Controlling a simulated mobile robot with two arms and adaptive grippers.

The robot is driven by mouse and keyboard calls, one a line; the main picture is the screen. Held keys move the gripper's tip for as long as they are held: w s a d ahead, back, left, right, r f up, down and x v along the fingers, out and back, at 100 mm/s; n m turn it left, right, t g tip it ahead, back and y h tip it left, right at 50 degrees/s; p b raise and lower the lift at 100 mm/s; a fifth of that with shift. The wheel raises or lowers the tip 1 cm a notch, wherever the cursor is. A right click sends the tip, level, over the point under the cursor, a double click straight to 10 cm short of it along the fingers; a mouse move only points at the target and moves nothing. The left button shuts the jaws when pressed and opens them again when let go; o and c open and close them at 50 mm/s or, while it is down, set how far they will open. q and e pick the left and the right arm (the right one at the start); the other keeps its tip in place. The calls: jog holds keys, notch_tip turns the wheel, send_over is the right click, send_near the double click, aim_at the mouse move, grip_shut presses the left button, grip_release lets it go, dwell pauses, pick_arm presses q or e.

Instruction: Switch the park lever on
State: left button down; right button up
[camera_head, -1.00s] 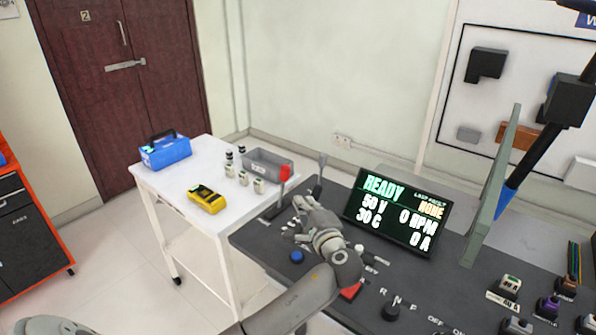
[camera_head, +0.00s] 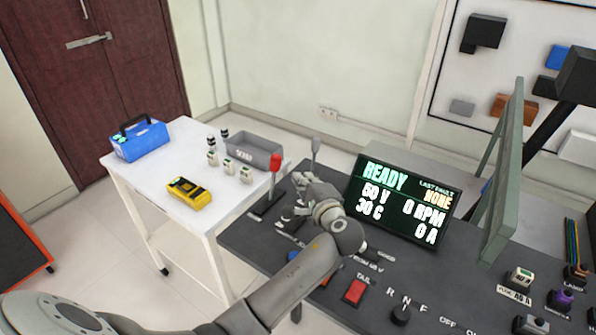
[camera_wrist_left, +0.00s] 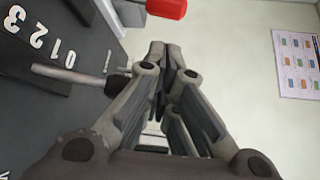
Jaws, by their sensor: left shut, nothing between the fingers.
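Two levers stand at the back left of the dark console (camera_head: 385,268): one with a red knob (camera_head: 275,163) and a grey one (camera_head: 315,152). I cannot read which is the park lever. Both look upright. My left gripper (camera_head: 303,184) is shut and empty, in front of the levers and left of the display. In the left wrist view the closed fingertips (camera_wrist_left: 167,52) point away, below the red knob (camera_wrist_left: 166,8). A grey rod (camera_wrist_left: 68,76) lies left of the fingers, close to them; contact is unclear. My right gripper is not seen.
The display (camera_head: 402,200) reads READY, right of my gripper. A red switch (camera_head: 354,292) and a rotary knob (camera_head: 400,313) sit nearer on the console. A white cart (camera_head: 150,186) left of the console bears a blue toolbox, yellow meter and grey bin.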

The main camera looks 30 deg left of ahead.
aim_at(274, 178)
pick_arm(q)
jog(key=x, duration=0.9)
jog(key=shift+a+p, duration=0.15)
jog(key=shift+p, duration=0.3)
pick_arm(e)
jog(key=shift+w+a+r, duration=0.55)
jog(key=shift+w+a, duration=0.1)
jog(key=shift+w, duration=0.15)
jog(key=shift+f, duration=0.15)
